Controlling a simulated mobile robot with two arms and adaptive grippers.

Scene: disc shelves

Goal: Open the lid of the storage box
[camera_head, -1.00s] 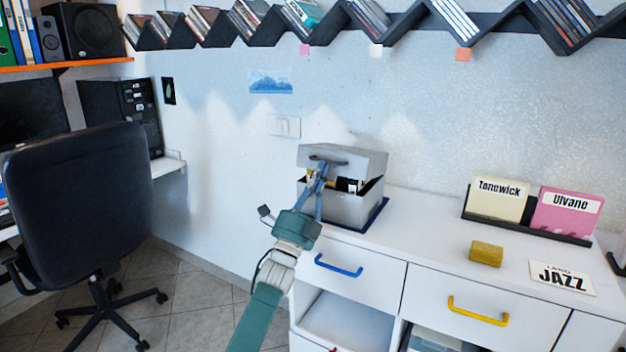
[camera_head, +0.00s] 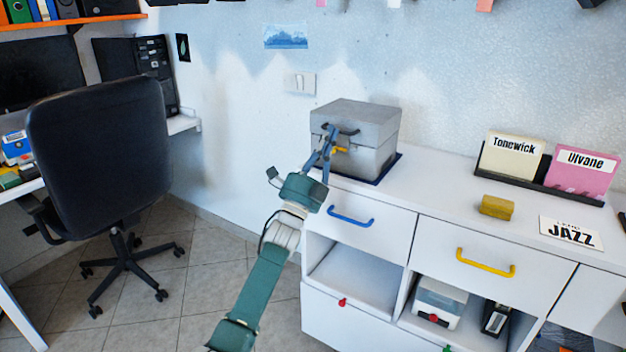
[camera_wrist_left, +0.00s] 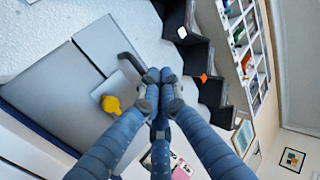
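The grey storage box (camera_head: 368,160) stands on the white cabinet top. Its grey lid (camera_head: 352,110) lies down on it, with no gap that I can see. The lid carries a dark handle (camera_head: 350,132) on its front, and a yellow latch (camera_head: 340,150) shows below; the latch also shows in the left wrist view (camera_wrist_left: 111,104). My left gripper (camera_head: 329,133) is at the left end of the handle. In the left wrist view its fingertips (camera_wrist_left: 158,76) are close together beside the handle (camera_wrist_left: 130,66); whether they grip it is hidden. My right gripper is out of view.
On the cabinet are a yellow block (camera_head: 497,207), a JAZZ card (camera_head: 571,233) and a dark rack (camera_head: 560,189) with two labelled cards. Blue (camera_head: 350,217) and yellow (camera_head: 485,263) drawer handles stick out in front. An office chair (camera_head: 98,150) stands at the left.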

